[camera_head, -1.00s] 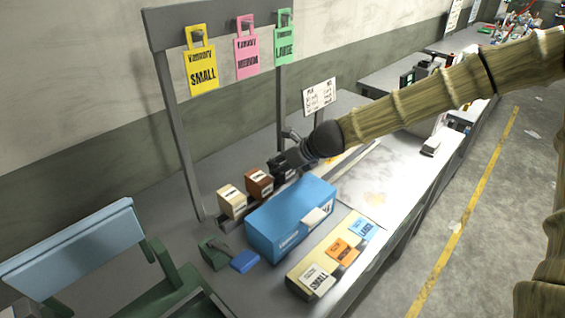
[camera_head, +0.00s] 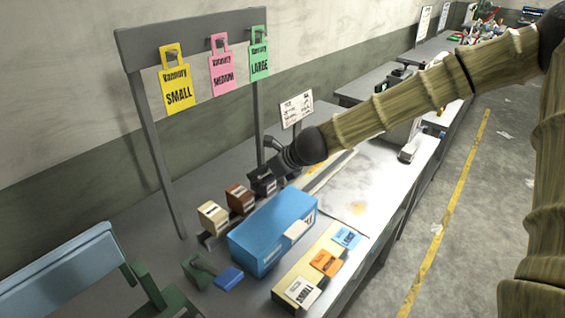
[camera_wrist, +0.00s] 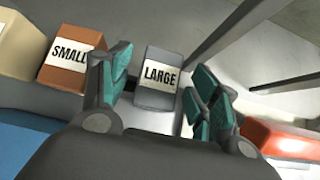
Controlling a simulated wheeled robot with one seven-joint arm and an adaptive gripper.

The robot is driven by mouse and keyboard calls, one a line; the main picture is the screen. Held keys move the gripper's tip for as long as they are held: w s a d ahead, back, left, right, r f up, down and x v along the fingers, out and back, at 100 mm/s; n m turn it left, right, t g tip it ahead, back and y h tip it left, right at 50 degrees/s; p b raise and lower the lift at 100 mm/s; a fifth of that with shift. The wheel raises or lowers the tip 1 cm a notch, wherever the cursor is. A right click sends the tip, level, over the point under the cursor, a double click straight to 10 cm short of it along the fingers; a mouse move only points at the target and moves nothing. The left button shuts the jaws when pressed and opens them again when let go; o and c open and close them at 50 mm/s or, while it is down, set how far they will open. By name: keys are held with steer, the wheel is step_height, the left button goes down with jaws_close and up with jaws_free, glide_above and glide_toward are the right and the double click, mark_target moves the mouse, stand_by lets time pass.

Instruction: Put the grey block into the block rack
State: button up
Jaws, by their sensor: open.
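The grey block (camera_wrist: 158,75), labelled LARGE, stands between the two fingers of my gripper (camera_wrist: 160,92) in the wrist view. The fingers are open, with a visible gap on the right side of the block. In the head view my gripper (camera_head: 268,180) is at the far end of a row of blocks and hides most of the grey block. The block rack (camera_head: 207,241) shows as a low dark grey strip under the row. Whether the grey block is fully seated in it is hidden.
A brown block (camera_head: 239,198) and a beige block (camera_head: 212,217) stand beside the grey one. A blue box (camera_head: 272,235) lies close in front of the row. Yellow, pink and green tags hang on a frame (camera_head: 160,150) behind. A small sign (camera_head: 296,108) stands beyond my gripper.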

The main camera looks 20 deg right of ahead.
steer(key=shift+v, duration=5.2)
steer(key=shift+f, duration=0.1)
